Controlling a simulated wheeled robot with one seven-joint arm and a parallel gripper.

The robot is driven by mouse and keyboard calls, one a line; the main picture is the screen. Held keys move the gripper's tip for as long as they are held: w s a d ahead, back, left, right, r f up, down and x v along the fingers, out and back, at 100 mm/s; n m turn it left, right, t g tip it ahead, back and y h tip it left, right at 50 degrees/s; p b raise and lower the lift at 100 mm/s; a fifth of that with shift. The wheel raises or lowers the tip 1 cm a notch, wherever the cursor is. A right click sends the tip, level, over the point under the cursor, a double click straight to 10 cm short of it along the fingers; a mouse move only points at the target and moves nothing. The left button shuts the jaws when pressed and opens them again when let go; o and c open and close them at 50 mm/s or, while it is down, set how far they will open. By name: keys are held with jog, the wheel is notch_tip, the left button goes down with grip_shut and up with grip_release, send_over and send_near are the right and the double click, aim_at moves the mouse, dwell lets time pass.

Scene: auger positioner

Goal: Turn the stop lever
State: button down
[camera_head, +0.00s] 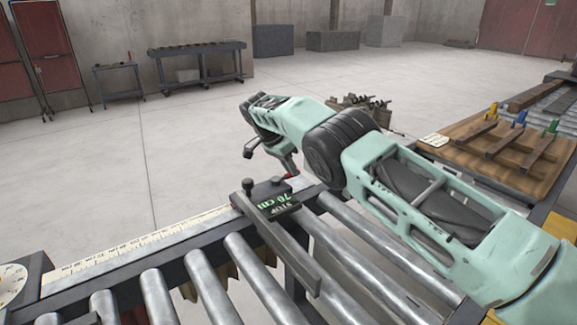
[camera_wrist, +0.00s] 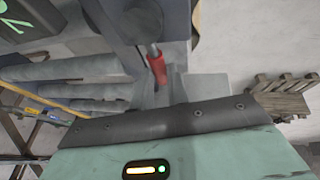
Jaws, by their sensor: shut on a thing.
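The stop lever, with a red handle (camera_wrist: 156,66), shows in the wrist view below the dark body of the stop. My gripper (camera_wrist: 163,84) is shut on the red handle, with a grey finger on either side of it. In the head view the stop (camera_head: 272,198) sits on the ruler rail and its green display reads 70 cm. A small bit of the red handle (camera_head: 290,176) shows just behind the stop. My gripper (camera_head: 287,160) is there at the far side of the rail, partly hidden by my arm. The lever's pivot is hard to make out.
A roller conveyor (camera_head: 210,275) fills the foreground, with a ruler (camera_head: 140,248) along its far edge. The stop's dark bar (camera_head: 292,255) lies across the rollers. A wooden board (camera_head: 510,150) with coloured-handled tools is at right. Open floor lies beyond the rail.

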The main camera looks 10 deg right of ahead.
dwell(0.4)
jog(key=c, duration=1.4)
grip_release()
jog(key=shift+d, duration=0.1)
jog(key=shift+o, duration=0.2)
notch_tip(320, 180, up, 10)
jog(key=p, duration=0.2)
jog(key=shift+p, duration=0.3)
